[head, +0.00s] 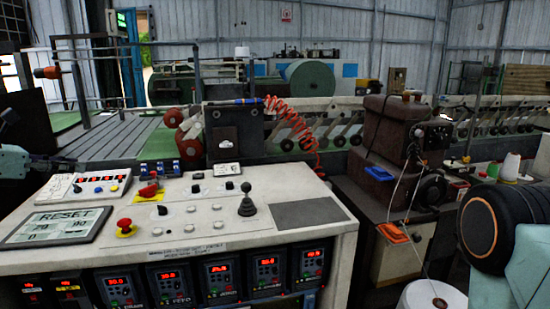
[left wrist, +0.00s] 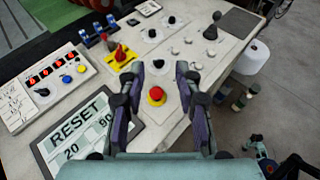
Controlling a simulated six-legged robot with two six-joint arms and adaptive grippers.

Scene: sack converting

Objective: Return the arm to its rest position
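My left gripper (head: 58,164) shows at the left edge of the head view, above the left side of the control console (head: 290,190). In the left wrist view the left gripper (left wrist: 159,72) has its two dark fingers spread apart with nothing between them. A red mushroom button on a yellow base (left wrist: 156,96) shows in the gap between the fingers, on the console below; it also shows in the head view (head: 126,228). At the right edge of the head view are a black round joint and pale teal link of my right arm; the right gripper is out of view.
A RESET display panel (head: 56,227) lies at the console's left. A black joystick (head: 247,201) and a red switch on a yellow plate (head: 149,191) stand up from the top. A brown machine (head: 385,140) stands right of the console. A white roll (head: 431,296) is below it.

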